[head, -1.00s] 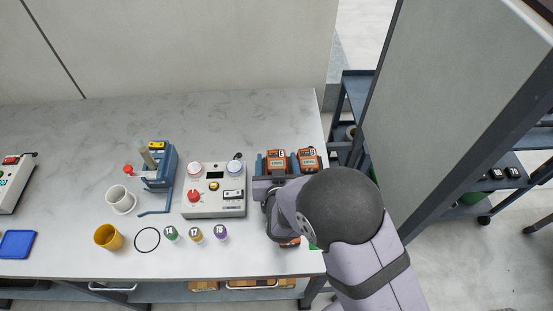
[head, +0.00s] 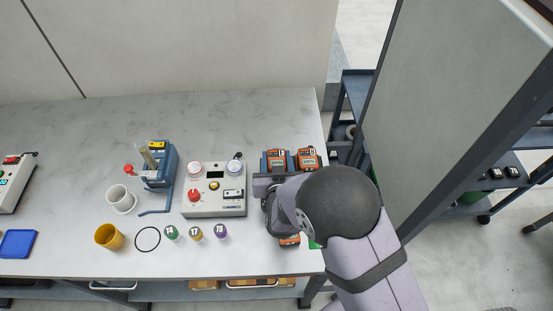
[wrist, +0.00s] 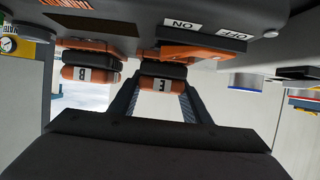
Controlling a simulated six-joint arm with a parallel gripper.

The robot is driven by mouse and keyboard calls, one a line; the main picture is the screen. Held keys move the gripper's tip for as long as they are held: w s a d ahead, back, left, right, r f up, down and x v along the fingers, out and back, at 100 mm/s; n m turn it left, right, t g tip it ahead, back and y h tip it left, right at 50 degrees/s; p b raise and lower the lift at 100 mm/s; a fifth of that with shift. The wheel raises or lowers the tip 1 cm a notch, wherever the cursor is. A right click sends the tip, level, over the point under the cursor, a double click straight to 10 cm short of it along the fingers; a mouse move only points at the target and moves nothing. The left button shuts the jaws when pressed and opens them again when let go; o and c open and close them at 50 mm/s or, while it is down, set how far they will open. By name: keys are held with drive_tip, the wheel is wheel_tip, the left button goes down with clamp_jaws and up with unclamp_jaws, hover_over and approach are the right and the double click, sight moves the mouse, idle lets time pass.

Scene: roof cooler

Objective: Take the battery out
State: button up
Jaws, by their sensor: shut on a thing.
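Two orange-and-black batteries stand side by side at the right end of the bench. Battery E (head: 277,160) is on the left and battery B (head: 308,159) on the right. In the wrist view they appear upside down, battery E (wrist: 162,70) between my fingers and battery B (wrist: 88,68) to its left. My gripper (wrist: 160,92) is shut on battery E, one dark finger on each side. In the head view my arm hides most of the gripper. The wrist view does not show clearly whether battery E is still seated.
A dark body with an ON/OFF label (wrist: 207,30) and an orange part hangs close above in the wrist view. A grey control box (head: 214,203) is left of my gripper; several small capped jars (head: 196,233) stand before it. The bench's right edge is close.

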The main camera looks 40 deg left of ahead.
drive_tip(key=shift+r, duration=0.2)
wheel_tip(320, 180, up, 28)
drive_tip(key=p, duration=0.2)
drive_tip(key=shift+f, duration=0.15)
